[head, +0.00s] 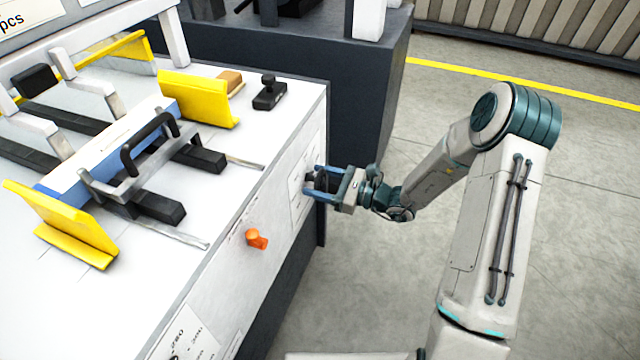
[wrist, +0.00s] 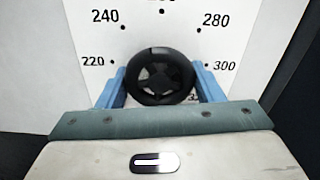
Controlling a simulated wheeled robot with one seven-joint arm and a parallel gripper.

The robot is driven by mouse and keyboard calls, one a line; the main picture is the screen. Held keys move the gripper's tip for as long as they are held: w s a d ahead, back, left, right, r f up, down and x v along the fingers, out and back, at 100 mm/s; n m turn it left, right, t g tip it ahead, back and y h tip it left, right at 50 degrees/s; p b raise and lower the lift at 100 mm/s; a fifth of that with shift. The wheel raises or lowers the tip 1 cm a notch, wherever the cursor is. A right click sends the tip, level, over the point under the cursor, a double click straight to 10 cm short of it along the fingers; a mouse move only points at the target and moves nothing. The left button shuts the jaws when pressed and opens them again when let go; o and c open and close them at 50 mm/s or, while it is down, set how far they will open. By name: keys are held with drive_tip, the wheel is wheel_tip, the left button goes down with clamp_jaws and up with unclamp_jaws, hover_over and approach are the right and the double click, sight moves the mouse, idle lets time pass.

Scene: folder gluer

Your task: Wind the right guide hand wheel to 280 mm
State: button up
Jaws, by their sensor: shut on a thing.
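The guide hand wheel (wrist: 160,76) is a black spoked wheel on a white dial plate (wrist: 240,15) in the wrist view. Dial marks 220, 240, 280 and 300 show around it; the mark at the top is partly cut off. A dark grey patch shows at the top of the wheel's rim. My gripper (wrist: 162,88) has its two blue fingers on either side of the wheel, shut on it. In the head view my gripper (head: 318,184) reaches the machine's side panel, and the wheel is mostly hidden between the fingers.
An orange knob (head: 257,239) sticks out of the same panel, left of my gripper. The machine top carries yellow guides (head: 200,98), a blue-and-white carton (head: 110,150) and a small black device (head: 269,92). Grey floor (head: 385,290) is open to the right.

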drive_tip(key=n+b, duration=0.3)
drive_tip(key=n, duration=0.1)
drive_tip(key=shift+w+f+n, duration=0.1)
drive_tip(key=shift+f+n, duration=0.05)
drive_tip(key=shift+n, duration=0.25)
drive_tip(key=n+b, duration=0.3)
drive_tip(key=shift+n, duration=0.3)
drive_tip(key=n+b, duration=0.4)
drive_tip(key=b, duration=0.1)
drive_tip(key=shift+r+n+b, duration=0.25)
drive_tip(key=shift+n+b, duration=1.05)
drive_tip(key=shift+b, duration=0.05)
drive_tip(key=shift+d, duration=0.1)
drive_tip(key=o, duration=1)
drive_tip(key=shift+c, duration=0.2)
drive_tip(key=p+v, duration=0.3)
drive_tip(key=v, duration=1)
drive_tip(key=shift+d+p, duration=0.35)
drive_tip(key=shift+d, duration=0.05)
